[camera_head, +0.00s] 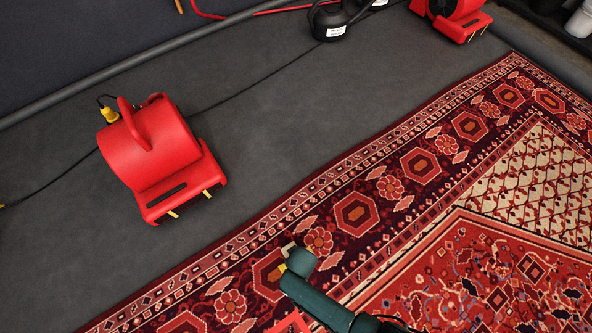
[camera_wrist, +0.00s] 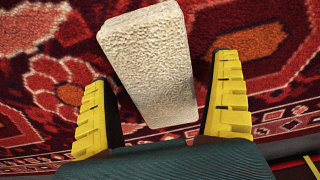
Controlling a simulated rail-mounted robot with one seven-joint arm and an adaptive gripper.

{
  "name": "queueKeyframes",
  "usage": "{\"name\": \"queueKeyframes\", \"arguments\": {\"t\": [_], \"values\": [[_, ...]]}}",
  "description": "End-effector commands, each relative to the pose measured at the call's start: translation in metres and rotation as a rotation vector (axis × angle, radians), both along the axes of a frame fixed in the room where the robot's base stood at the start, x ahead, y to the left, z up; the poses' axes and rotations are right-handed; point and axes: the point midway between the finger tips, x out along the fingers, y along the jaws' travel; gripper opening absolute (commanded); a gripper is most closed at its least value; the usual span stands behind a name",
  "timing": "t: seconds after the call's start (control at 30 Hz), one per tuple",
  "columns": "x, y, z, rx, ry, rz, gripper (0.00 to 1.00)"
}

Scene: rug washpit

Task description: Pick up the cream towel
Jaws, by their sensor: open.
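The cream towel (camera_wrist: 150,55) is a thick, rough-textured block lying on the patterned rug in the wrist view. Its top end runs to the upper edge of that view. My gripper (camera_wrist: 162,78) is open, with one yellow ridged finger on each side of the towel's near end. I see gaps between the towel and both fingers. In the head view my gripper (camera_head: 284,258) is over the rug's border, and only a small cream patch of the towel (camera_head: 288,247) shows beside it; the rest is hidden.
The red patterned rug (camera_head: 420,165) covers the right and lower part of the head view. A red blower (camera_head: 152,145) stands on the grey floor (camera_head: 260,130) at left, with a black cord. Another red blower (camera_head: 455,18) and a black round container (camera_head: 330,22) are at the back.

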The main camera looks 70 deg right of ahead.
Motion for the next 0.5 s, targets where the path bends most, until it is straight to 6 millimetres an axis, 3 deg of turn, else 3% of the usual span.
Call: {"name": "queueKeyframes", "arguments": {"t": [0.17,0.5], "values": [[0.0002,-0.0001,0.0019,-0.001,-0.001,0.0,0.92],[0.0,-0.0001,0.0018,0.0,0.0,0.0,0.27]]}}
